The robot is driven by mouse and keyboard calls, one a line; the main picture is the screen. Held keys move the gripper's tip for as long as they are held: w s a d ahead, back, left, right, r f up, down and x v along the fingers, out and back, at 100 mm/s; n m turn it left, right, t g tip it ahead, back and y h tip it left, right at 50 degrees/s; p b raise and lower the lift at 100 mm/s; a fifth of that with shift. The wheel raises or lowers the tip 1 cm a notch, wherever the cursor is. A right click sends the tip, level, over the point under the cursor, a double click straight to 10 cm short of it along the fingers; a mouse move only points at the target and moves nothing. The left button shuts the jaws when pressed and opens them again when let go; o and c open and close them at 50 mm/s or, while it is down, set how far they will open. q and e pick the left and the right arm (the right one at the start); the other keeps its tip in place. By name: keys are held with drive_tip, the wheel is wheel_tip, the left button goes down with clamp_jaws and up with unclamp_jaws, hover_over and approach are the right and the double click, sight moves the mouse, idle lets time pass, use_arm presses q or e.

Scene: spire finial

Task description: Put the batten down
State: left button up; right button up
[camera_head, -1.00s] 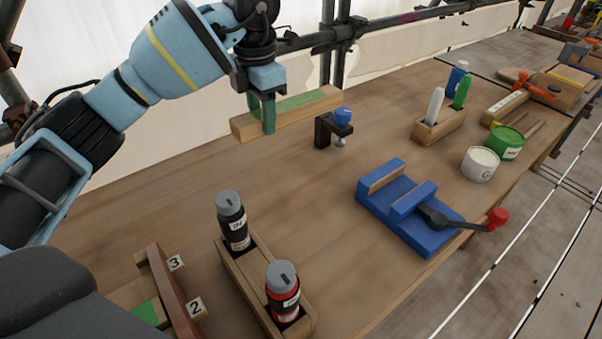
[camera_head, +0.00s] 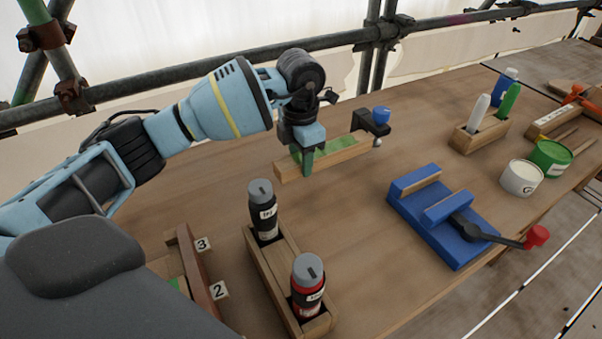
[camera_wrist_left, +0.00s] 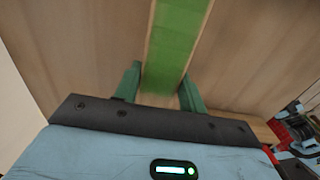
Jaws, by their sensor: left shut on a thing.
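The batten (camera_head: 338,157) is a wooden bar with a green top face, near the back of the workbench (camera_head: 330,215). My left gripper (camera_head: 307,168) is shut on it near its left part, with green fingers on either side. In the left wrist view the batten (camera_wrist_left: 172,45) runs away between the two fingers (camera_wrist_left: 160,90). It lies low, at or just above the bench top; I cannot tell whether it touches. Its far end is close to the black clamp. My right gripper is not in view.
A blue vise (camera_head: 440,215) is to the right. A wooden holder with two bottles (camera_head: 275,275) is in front. A rack numbered 2 and 3 (camera_head: 195,275) is at front left. Bare bench lies between.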

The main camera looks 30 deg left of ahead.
sight(301, 186)
use_arm(q)
drive_tip(key=shift+f, duration=2.4)
drive_tip(key=shift+f, duration=0.2)
drive_tip(key=o, duration=1.2)
drive_tip(key=shift+c, duration=0.2)
wheel_tip(301, 186, up, 12)
drive_tip(key=shift+r, duration=0.15)
